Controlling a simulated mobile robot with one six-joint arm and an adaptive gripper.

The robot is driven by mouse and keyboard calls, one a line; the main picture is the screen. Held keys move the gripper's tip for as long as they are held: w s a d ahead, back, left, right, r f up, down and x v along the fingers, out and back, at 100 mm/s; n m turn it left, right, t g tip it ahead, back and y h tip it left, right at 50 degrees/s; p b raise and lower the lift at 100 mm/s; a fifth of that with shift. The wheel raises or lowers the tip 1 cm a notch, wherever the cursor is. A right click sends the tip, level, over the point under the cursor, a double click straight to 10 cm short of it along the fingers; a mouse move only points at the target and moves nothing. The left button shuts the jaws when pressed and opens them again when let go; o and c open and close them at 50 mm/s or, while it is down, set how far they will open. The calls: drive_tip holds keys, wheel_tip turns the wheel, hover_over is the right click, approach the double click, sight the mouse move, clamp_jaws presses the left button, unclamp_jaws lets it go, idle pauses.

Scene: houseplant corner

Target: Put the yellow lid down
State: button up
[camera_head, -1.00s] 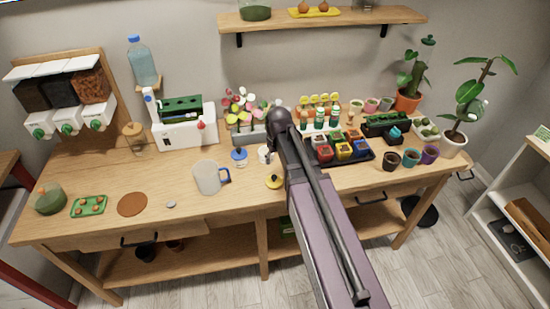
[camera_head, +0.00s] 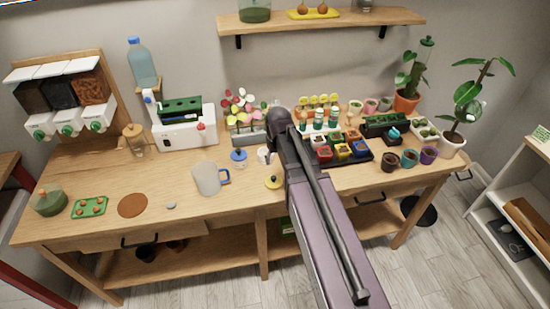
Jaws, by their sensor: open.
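The yellow lid (camera_head: 274,182) lies on the wooden table near its front edge, just left of my arm. It is a small yellow disc with a dark knob on top. Nothing is seen holding the lid.
A dark tray (camera_head: 364,156) of coloured pots is right of my arm. The table (camera_head: 180,190) has free room left of the mug.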

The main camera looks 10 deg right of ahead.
drive_tip(key=s+d+m+g, duration=0.1)
drive_tip(key=s+m, duration=0.1)
drive_tip(key=s, duration=1.2)
drive_tip(key=shift+w, duration=0.1)
wheel_tip(320, 180, up, 7)
drive_tip(key=p, duration=0.6)
drive_tip(key=shift+f+p, duration=0.15)
drive_tip(key=shift+p, duration=0.25)
drive_tip(key=shift+d, duration=0.1)
drive_tip(key=shift+c, duration=0.6)
